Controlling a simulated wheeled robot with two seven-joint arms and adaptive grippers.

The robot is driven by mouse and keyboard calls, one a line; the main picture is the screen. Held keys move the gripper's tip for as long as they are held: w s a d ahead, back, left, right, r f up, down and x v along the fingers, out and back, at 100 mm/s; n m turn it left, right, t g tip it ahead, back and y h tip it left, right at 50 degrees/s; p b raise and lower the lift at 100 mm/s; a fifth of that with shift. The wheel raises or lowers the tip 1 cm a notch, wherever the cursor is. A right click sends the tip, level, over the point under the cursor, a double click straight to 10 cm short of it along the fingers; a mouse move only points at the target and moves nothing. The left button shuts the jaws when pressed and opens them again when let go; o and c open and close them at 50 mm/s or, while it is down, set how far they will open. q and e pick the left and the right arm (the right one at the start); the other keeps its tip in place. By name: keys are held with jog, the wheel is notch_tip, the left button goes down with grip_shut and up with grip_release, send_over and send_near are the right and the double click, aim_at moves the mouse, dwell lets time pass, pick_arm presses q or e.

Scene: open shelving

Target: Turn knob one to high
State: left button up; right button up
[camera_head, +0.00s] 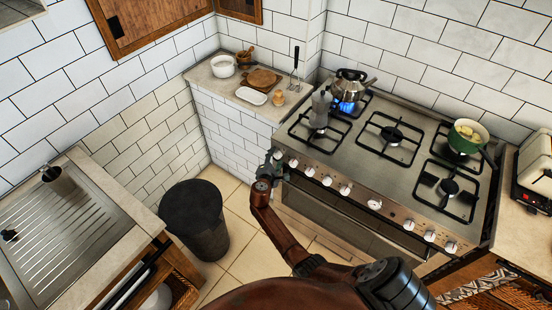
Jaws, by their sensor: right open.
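The gas stove (345,152) has a row of white knobs along its front panel. Knob one carries no label that I can read; the leftmost knob (279,155) is at the left end of the panel. My right gripper (272,160) is open beside this leftmost knob and partly overlaps it in the head view. I cannot tell whether the fingers touch the knob, and its pointer setting is too small to read. A blue flame (346,107) burns under the kettle (347,89) at the back left burner. My left gripper is not in view.
A moka pot (320,108) stands on the front left burner. A green pot (466,137) with food sits at the right. A dark bin (195,220) stands on the floor left of my right arm. A toaster (535,170) is at the right edge.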

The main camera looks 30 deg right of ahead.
jog(key=v, duration=1.2)
jog(key=shift+f, duration=0.15)
